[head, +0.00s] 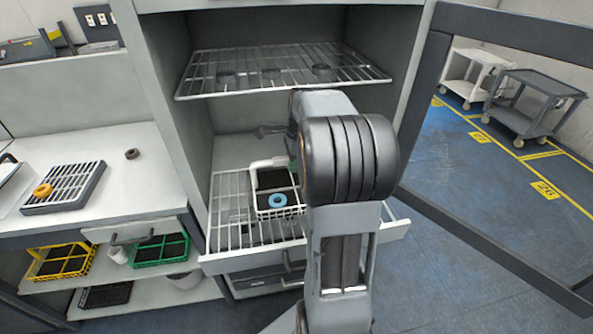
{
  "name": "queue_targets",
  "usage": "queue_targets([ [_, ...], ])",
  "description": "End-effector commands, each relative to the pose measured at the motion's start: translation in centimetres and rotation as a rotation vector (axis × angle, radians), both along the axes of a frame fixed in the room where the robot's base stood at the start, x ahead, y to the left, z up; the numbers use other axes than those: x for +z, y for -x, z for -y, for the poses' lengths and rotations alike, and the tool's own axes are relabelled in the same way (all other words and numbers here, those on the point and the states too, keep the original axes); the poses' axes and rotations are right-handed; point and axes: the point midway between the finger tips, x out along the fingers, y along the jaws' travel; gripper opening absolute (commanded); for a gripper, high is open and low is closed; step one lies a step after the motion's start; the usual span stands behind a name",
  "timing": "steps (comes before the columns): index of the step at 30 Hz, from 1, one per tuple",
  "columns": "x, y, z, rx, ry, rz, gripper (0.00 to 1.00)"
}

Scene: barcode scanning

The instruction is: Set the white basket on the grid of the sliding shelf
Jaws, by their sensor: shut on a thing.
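The white basket (258,196) is at the middle of the sliding shelf (228,232), a pulled-out white wire grid in the lower part of the cabinet. It has dark compartments, and a blue ring (278,200) lies in its front part. My gripper (289,160) is at the basket's back right, mostly hidden behind my arm. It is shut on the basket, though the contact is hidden. The basket looks level, on or just above the grid; I cannot tell which.
A fixed wire shelf (285,72) with several dark rings is above. The open cabinet door (480,232) stands right. A counter left holds a black rack (70,190) with an orange ring. Yellow (62,262) and green baskets (160,250) sit below it. Grid left of the basket is bare.

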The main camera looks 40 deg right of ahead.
Motion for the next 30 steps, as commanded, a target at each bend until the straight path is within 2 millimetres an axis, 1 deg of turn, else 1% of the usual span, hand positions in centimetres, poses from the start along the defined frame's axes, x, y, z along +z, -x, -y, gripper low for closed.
queue_targets([
  [4, -1.1, -0.1, 1.0, -0.004, 0.0, -0.001, 0.0],
  [9, -3.1, -0.1, 0.9, -0.002, -0.001, 0.001, 0.0],
  [12, -3.7, -0.2, 0.9, -0.001, 0.001, 0.003, 0.0],
  [26, -4.2, -0.1, 0.8, -0.001, 0.001, 0.002, 0.0],
  [27, -4.3, -0.1, 0.8, -0.001, 0.0, 0.0, 0.24],
  [30, -4.2, -0.1, 0.8, -0.001, 0.0, 0.0, 0.33],
])
